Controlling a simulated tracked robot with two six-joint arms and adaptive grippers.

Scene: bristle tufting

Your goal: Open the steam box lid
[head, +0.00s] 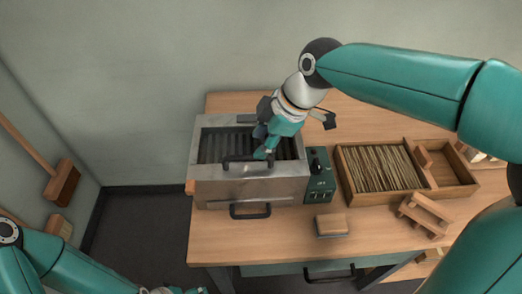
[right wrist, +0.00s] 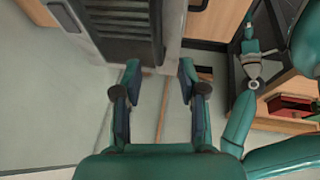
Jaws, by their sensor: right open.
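The steam box (head: 200,170) is a grey metal box on the left part of the workbench. Its top shows a dark slatted area (head: 225,145) inside a metal frame. A black handle bar (head: 238,164) runs along the front of this area; a second black handle (head: 250,213) is on the front face. I cannot tell the lid's exact edges. My right gripper (head: 264,153) is over the front of the slats, close beside the upper handle. In the right wrist view its fingers (right wrist: 158,78) are apart with nothing gripped. My left gripper (head: 178,291) is mostly cut off at the bottom edge.
A green control unit (head: 319,185) stands right of the box. A wooden tray of bristles (head: 380,168) is further right, with a wooden stand (head: 424,215) before it. A brush block (head: 332,225) lies in front. Brooms (head: 62,183) lean at the left wall.

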